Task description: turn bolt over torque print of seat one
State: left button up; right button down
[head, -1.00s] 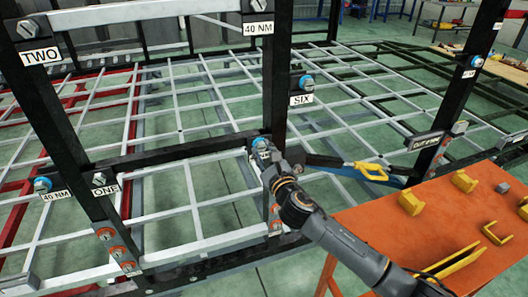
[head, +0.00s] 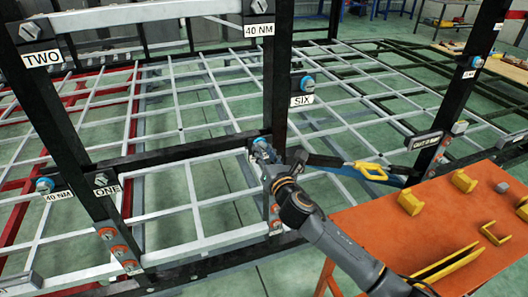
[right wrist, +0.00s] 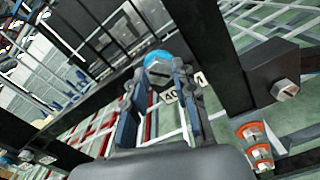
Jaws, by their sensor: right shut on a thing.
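My right gripper (head: 266,158) is at a blue-ringed bolt (head: 259,143) on the black frame, right of the seat marked ONE. In the right wrist view its two fingers (right wrist: 161,82) close on either side of this bolt (right wrist: 158,69), whose pale head has a dark line across it. A white label (right wrist: 170,97) shows partly behind the fingers. The ONE print (head: 107,192) sits under a grey bolt (head: 100,180). Left of it, a blue-ringed bolt (head: 44,185) stands above a 40 NM print (head: 58,196). My left gripper is out of view.
The black posts and crossbars stand close around my gripper. An orange table (head: 375,215) with yellow brackets (head: 409,203) is at the right. A yellow-handled tool (head: 370,171) lies beside it.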

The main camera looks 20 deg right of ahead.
jog(key=m, duration=0.4)
jog(key=shift+f+m, duration=0.2)
jog(key=shift+m, duration=0.2)
jog(key=m+p, duration=0.2)
jog(key=m, duration=2.2)
jog(key=shift+f, duration=0.1)
jog(key=m+p, duration=0.1)
jog(key=m, duration=0.4)
jog(key=shift+m+p, duration=0.6)
jog(key=shift+m, duration=1.6)
